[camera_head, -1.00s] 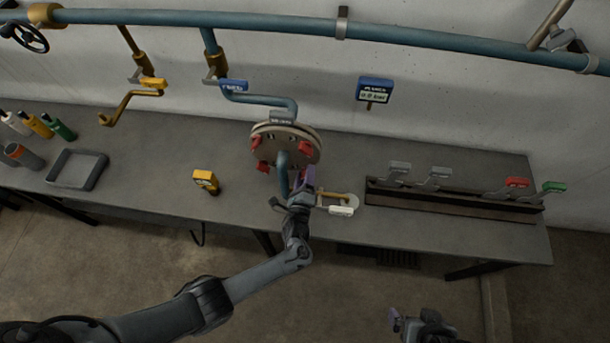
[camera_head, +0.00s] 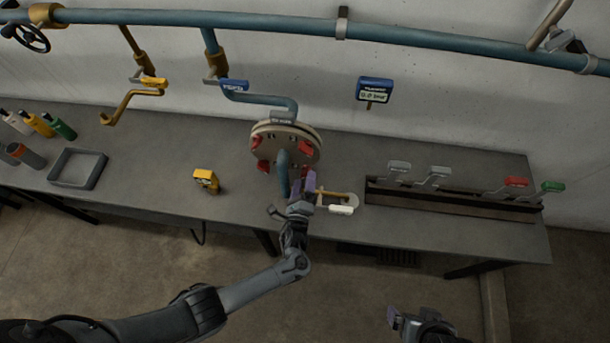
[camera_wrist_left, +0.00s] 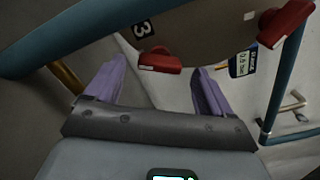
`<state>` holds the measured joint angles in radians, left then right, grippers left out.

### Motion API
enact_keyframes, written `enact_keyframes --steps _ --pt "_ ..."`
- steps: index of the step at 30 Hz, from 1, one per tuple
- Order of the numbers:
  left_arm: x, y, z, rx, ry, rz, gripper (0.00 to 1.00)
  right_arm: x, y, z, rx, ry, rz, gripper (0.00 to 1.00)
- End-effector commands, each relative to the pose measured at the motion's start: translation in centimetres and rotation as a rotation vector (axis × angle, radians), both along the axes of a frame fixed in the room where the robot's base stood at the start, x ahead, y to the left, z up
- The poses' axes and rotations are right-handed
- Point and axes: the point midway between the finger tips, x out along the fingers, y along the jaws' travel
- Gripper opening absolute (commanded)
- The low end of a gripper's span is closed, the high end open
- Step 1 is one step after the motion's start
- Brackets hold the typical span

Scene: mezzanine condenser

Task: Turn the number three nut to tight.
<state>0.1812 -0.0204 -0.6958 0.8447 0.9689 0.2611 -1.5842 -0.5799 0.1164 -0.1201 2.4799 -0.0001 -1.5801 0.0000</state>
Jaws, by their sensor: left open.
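The round tan flange (camera_head: 283,133) with red nuts stands upright at the bench's middle. In the left wrist view, a label "3" (camera_wrist_left: 142,29) is on the flange face, with a red nut (camera_wrist_left: 160,60) close by it. Another red nut (camera_wrist_left: 285,22) shows at upper right. My left gripper (camera_head: 302,187) is in front of the flange's lower right. Its purple fingers are open and empty in the wrist view (camera_wrist_left: 160,88), with the nut by the "3" beyond and between them, apart from them. My right gripper (camera_head: 398,319) is at the bottom edge, its jaw opening unclear.
A blue pipe (camera_head: 283,172) runs down in front of the flange, close to my left gripper. A white-handled yellow lever (camera_head: 342,209) lies just right of it. A yellow gauge (camera_head: 206,180) stands left. A blue display (camera_head: 375,89) is behind; a rack (camera_head: 450,201) with levers is right.

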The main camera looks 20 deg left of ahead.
Motion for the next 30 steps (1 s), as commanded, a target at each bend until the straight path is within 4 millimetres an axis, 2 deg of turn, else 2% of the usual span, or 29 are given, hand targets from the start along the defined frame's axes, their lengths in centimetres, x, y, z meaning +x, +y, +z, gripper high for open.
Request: enact_keyframes --steps 6,13,18,30 --pt "-3.9 -1.0 0.0 0.000 0.001 -0.002 0.83 0.0 -0.2 0.5 -0.007 0.000 0.005 1.00" --pt "-6.6 -1.6 0.0 0.000 0.000 -0.001 0.83 0.0 -0.2 0.5 -0.008 0.000 0.006 1.00" --pt "-7.4 -1.8 0.0 0.000 -0.001 -0.001 0.83 0.0 -0.2 0.6 -0.008 0.000 0.005 1.00" --pt "-7.5 -1.8 0.0 0.001 -0.001 -0.001 0.83 0.0 0.0 0.6 0.001 0.000 -0.001 1.00"
